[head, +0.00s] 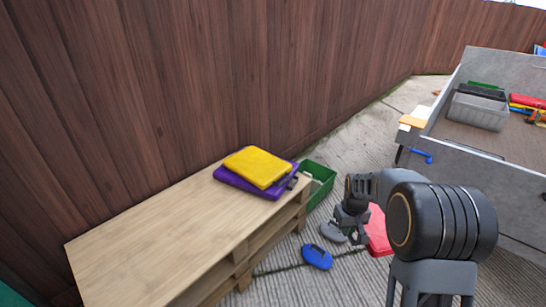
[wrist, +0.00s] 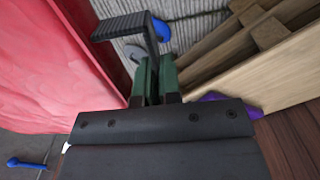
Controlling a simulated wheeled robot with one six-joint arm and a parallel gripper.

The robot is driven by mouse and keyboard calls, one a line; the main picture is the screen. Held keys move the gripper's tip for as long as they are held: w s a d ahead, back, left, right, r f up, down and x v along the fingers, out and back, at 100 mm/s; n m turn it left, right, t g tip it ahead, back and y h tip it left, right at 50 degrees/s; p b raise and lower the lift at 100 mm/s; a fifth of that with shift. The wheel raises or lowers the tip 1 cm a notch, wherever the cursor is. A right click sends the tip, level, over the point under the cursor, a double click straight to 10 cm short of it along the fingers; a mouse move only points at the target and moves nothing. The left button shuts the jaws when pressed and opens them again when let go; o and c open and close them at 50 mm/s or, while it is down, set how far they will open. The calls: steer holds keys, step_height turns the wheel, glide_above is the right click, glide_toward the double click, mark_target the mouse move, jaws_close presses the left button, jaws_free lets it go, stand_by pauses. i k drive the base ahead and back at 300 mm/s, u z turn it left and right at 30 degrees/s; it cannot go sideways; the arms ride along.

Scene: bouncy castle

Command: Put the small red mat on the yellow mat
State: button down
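The yellow mat (head: 257,167) lies flat on a purple mat (head: 232,180) at the far right end of a low wooden pallet table (head: 150,250). A red slab (head: 378,234), likely the small red mat, shows partly hidden beyond my arm. In the wrist view a large red surface (wrist: 50,70) fills the left side, close to the camera. My gripper (head: 352,236) hangs down right of the pallet table, beside the red slab.
A green crate (head: 320,180) stands beside the pallet's right end. A blue shoe-like item (head: 317,257) and a grey one (head: 333,232) lie on the paving. A wooden fence runs behind.

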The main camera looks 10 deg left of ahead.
mark_target(258, 166)
steer(key=u, duration=0.15)
steer(key=i, duration=0.75)
steer(key=u, duration=0.9)
steer(key=i, duration=0.6)
steer(key=u, duration=0.5)
